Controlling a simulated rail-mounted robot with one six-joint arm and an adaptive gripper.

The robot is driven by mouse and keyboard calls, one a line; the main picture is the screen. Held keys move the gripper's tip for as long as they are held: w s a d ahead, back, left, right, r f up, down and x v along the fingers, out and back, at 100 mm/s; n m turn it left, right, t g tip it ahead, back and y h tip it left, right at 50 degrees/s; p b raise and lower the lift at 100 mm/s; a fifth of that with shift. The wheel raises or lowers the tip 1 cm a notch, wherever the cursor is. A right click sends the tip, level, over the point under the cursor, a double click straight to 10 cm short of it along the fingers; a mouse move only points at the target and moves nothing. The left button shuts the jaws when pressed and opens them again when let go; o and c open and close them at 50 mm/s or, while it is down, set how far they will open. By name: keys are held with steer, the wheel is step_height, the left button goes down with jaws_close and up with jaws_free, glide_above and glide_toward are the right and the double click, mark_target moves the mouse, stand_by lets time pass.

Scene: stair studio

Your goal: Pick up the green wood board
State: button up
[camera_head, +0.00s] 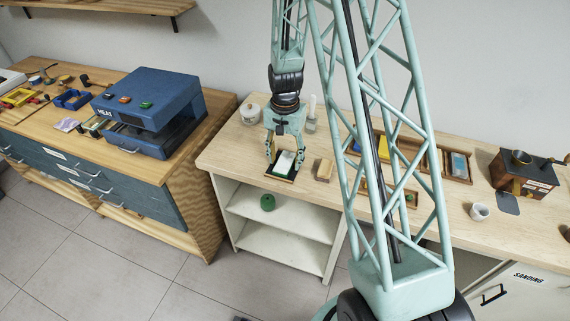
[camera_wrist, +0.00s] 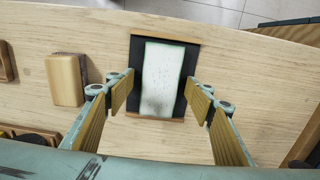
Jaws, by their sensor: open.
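The board (camera_wrist: 163,75) lies on a dark holder with wooden strips at its ends, on the workbench. From above, its face looks white and speckled with thin green edges. In the head view the board (camera_head: 285,162) shows white with some green near the bench's front edge. My gripper (camera_wrist: 158,91) is open, with one finger on each side of the board and holder. In the head view my gripper (camera_head: 285,160) points down over it. I cannot tell whether the fingers touch the board or holder.
A tan wooden block (camera_wrist: 66,79) lies just left of the holder in the wrist view; it also shows in the head view (camera_head: 324,169). A white lidded jar (camera_head: 250,112) stands behind. A blue heat press (camera_head: 150,105) is on the left bench. Wooden trays (camera_head: 457,164) sit to the right.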

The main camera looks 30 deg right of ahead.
mark_target(285, 161)
steer(key=shift+c, duration=0.3)
steer(key=c, duration=0.9)
steer(key=shift+r, duration=0.2)
steer(key=shift+r, duration=1.55)
steer(key=s+a, duration=0.3)
steer(key=s, duration=0.1)
steer(key=s+a+r+b, duration=0.1)
steer(key=s+a, duration=0.2)
steer(key=s, duration=0.1)
steer(key=s+a, duration=0.3)
steer(key=s, duration=0.2)
steer(key=shift+a+r+b, duration=0.25)
steer(key=shift+r+b, duration=0.05)
steer(key=shift+b, duration=0.05)
